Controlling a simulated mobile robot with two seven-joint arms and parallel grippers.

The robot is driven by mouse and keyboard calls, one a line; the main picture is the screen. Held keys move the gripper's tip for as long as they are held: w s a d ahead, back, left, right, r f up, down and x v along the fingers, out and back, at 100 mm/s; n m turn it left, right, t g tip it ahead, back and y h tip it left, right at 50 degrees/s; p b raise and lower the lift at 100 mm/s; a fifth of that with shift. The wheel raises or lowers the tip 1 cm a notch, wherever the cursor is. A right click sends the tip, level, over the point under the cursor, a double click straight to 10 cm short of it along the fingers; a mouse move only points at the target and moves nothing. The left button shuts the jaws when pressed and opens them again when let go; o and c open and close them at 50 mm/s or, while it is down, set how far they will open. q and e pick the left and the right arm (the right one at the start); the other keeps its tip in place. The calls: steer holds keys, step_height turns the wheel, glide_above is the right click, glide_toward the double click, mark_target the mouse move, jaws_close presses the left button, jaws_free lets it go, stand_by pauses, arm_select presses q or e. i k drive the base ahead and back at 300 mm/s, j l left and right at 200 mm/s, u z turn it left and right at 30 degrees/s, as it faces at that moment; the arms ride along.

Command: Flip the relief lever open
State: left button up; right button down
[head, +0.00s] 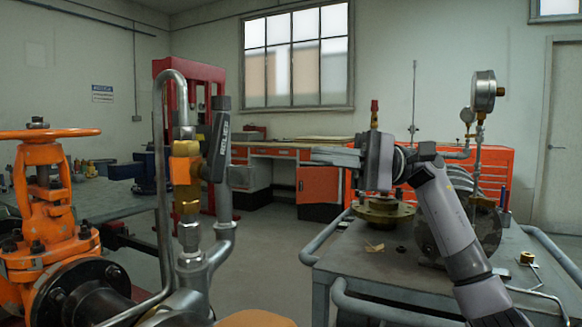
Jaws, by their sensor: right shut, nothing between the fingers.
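The relief lever (220,140) is a dark handle with white lettering on its side. It stands roughly upright along the right side of a brass relief valve (186,195) with an orange part, on a vertical pipe left of centre. My right gripper (318,155) is shut and empty. It points left toward the lever at about its height, with a clear gap between them in the picture. My left gripper is not in view.
A large orange gate valve with a handwheel (50,134) stands at the left. A bent grey pipe (160,180) rises beside the relief valve. A grey cart (365,262) with a flange (383,212) and a pressure gauge (484,91) is at the right.

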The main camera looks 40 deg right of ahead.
mark_target(212, 171)
steer(key=k+j, duration=0.35)
steer(key=j, duration=0.15)
steer(key=k+j, duration=0.75)
steer(key=j, duration=0.3)
